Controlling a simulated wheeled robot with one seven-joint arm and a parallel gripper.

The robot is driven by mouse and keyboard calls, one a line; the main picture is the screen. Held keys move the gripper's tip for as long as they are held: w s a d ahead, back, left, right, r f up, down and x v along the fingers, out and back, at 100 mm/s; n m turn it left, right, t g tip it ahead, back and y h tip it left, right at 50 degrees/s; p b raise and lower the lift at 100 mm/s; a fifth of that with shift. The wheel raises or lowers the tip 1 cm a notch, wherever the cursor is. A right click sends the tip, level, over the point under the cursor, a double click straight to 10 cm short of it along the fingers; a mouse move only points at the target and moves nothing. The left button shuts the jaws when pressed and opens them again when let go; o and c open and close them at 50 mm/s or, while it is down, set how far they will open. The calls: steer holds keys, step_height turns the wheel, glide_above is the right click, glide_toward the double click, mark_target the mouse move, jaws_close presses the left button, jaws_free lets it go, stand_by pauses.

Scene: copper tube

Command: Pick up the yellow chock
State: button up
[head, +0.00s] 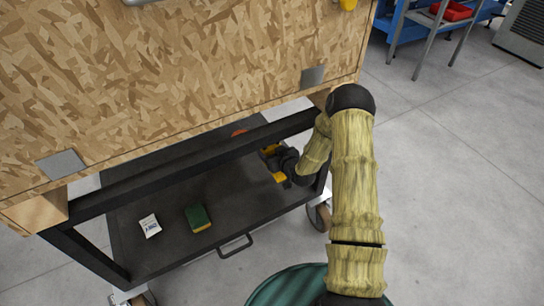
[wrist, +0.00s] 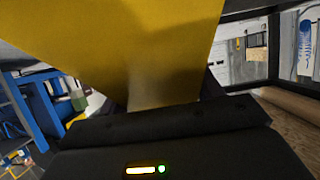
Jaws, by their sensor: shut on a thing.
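The yellow chock (head: 279,176) shows in the head view at the right end of the cart's lower shelf, partly hidden by my gripper (head: 284,164). In the wrist view the chock (wrist: 140,50) fills the upper middle, close to the camera. My gripper is shut on the chock. The fingertips are mostly hidden behind it, with only small dark parts at its sides. I cannot tell whether the chock touches the shelf.
The dark shelf (head: 170,250) also holds a green and yellow sponge (head: 198,218), a white packet (head: 150,225) and an orange-red thing (head: 239,133). The cart's black frame bar (head: 190,168) and a wooden panel (head: 180,70) stand close above. Open floor (head: 450,200) lies right.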

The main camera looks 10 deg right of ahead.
step_height(320, 180, up, 2)
steer(key=shift+r+p, duration=0.25)
steer(key=shift+p, duration=0.05)
